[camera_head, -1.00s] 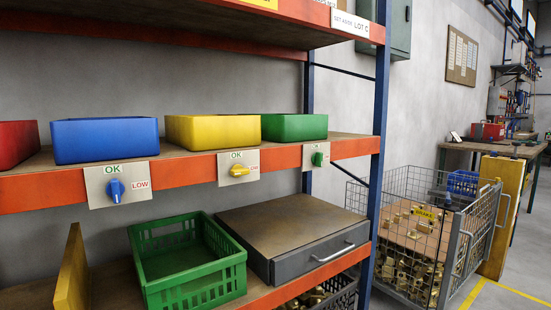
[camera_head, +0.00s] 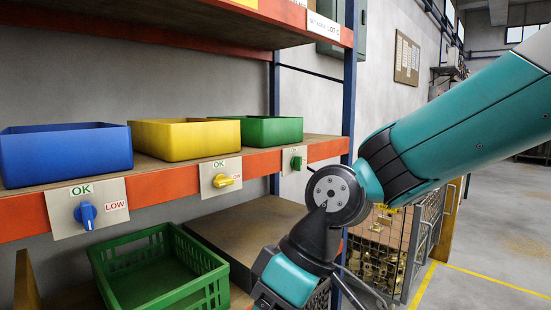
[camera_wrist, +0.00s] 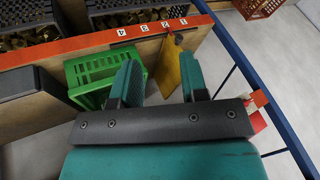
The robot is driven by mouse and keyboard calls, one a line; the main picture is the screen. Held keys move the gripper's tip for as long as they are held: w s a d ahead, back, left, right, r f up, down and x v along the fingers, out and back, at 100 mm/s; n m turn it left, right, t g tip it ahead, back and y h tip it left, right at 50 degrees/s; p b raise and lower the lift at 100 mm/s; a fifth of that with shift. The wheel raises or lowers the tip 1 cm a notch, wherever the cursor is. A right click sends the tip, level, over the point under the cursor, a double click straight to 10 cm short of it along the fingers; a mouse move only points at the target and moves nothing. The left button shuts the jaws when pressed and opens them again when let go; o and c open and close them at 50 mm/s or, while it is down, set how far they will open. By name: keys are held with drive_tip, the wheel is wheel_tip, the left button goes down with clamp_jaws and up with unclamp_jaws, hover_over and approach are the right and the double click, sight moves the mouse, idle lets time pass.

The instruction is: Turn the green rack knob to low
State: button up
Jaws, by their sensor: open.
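The green knob (camera_head: 297,162) sits on a small white plate on the orange shelf edge in the head view, below the green bin (camera_head: 270,130). It is small there, and its exact setting is hard to read. My arm comes in from the right. Its wrist is in front of the rack, below and right of the green knob. In the wrist view my gripper (camera_wrist: 158,62) has its two teal-and-black fingers spread apart with nothing between them. The green knob is not visible in the wrist view.
A blue knob (camera_head: 86,214) and a yellow knob (camera_head: 222,181) sit left along the same edge. A green crate (camera_head: 160,273) stands on the lower shelf. A blue rack post (camera_head: 349,95) rises behind the arm. A wire cage (camera_head: 428,228) stands right.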

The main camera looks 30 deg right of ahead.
drive_tip(key=w+d+r+t+y+p, duration=0.1)
drive_tip(key=w+d+r+t+p, duration=0.15)
drive_tip(key=w, duration=0.45)
drive_tip(key=w+d+r+t+y+p, duration=0.1)
drive_tip(key=w+d+r+y, duration=0.15)
drive_tip(key=w, duration=0.35)
drive_tip(key=m+t+h+p, duration=0.4)
drive_tip(key=t+p, duration=0.2)
drive_tip(key=t, duration=0.7)
approach(301, 163)
drive_tip(key=shift+g+y, duration=0.25)
drive_tip(key=p+x, duration=0.2)
drive_tip(key=x, duration=0.3)
drive_tip(key=p+x, duration=0.3)
drive_tip(key=x, duration=0.2)
drive_tip(key=shift+w+d+r, duration=0.15)
drive_tip(key=shift+d+r, duration=0.05)
drive_tip(key=c, duration=0.6)
